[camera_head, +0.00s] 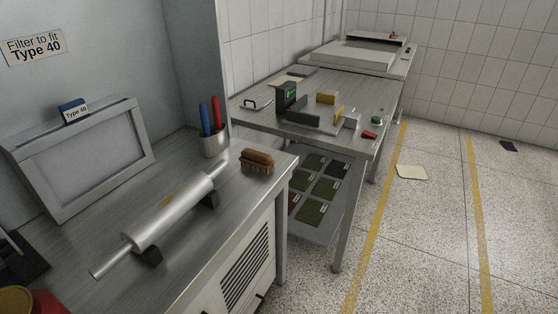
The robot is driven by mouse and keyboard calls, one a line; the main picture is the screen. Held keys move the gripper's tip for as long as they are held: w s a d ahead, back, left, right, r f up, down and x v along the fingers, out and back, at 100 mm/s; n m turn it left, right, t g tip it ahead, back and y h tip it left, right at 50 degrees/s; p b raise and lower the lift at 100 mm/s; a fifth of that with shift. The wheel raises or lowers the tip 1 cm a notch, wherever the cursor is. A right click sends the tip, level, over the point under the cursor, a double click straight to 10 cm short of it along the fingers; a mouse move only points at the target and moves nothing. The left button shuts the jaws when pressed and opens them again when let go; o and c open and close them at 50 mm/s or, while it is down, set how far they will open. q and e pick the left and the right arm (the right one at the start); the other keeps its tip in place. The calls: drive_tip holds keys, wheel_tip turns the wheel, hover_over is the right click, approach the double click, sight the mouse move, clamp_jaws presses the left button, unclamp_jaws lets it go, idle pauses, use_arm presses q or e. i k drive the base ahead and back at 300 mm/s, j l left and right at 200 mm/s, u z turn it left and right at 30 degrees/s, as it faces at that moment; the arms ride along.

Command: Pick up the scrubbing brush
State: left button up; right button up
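The scrubbing brush (257,161) has a brown wooden back and darker bristles. It lies bristles down on the near metal worktop (185,260), close to its right edge, beside the metal cup. Nothing is touching it from above. Neither of my grippers shows in the head view.
A metal roller (168,212) rests on dark supports left of the brush. A metal cup (214,145) holds a blue and a red handle. A framed screen (85,160) leans at the left. A second metal table (350,92) with small items stands beyond. Speckled floor at right is mostly clear.

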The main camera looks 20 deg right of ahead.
sight(257, 162)
drive_tip(key=i+l+u, duration=0.2)
drive_tip(key=l, duration=0.2)
drive_tip(key=i+l+u, duration=0.15)
drive_tip(key=l, duration=0.25)
drive_tip(key=l+u, duration=0.2)
drive_tip(key=l, duration=0.25)
drive_tip(key=i, duration=0.05)
